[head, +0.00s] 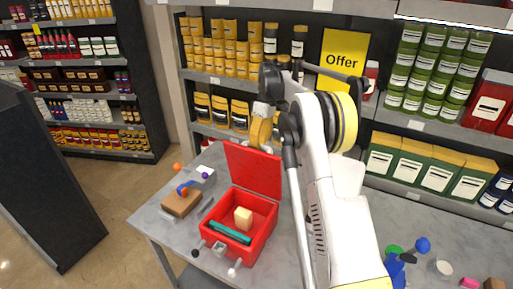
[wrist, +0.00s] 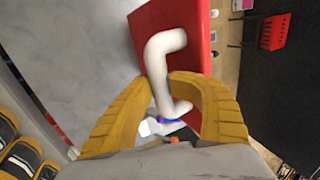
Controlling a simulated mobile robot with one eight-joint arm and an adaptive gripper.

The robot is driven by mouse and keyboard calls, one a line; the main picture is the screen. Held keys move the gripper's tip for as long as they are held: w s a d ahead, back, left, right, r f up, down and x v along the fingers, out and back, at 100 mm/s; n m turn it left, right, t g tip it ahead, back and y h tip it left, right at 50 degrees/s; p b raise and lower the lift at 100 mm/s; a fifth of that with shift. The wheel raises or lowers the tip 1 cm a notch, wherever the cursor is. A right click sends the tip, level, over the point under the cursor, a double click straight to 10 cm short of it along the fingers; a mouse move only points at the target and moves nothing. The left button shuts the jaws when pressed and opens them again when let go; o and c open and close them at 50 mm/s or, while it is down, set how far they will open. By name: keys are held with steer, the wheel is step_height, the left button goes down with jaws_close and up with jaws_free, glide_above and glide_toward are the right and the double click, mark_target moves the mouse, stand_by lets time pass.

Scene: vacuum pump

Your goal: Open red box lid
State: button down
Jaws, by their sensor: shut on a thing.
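The red box (head: 240,228) stands on the grey table with its inside showing. Its red lid (head: 253,170) stands up at the back edge, roughly upright. The lid also shows in the wrist view (wrist: 198,35), with a white bent handle (wrist: 164,52) in front of it. My gripper (wrist: 160,88) has its yellow fingers closed around the handle. In the head view my gripper (head: 262,130) is at the lid's top edge, partly hidden by my arm, and the handle is hidden there.
A pale yellow block (head: 243,218) and a teal cylinder (head: 230,233) lie in the box. A brown block (head: 181,203) with small coloured parts is to its left. Small coloured pieces lie at the table's right. Stocked shelves stand close behind the table.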

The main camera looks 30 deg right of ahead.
stand_by(0.4)
steer(key=c, duration=1.2)
jaws_free()
steer(key=shift+c, duration=0.2)
steer(key=v, duration=0.7)
steer(key=shift+r, duration=0.15)
steer(key=shift+w+d, duration=0.15)
steer(key=shift+d, duration=0.05)
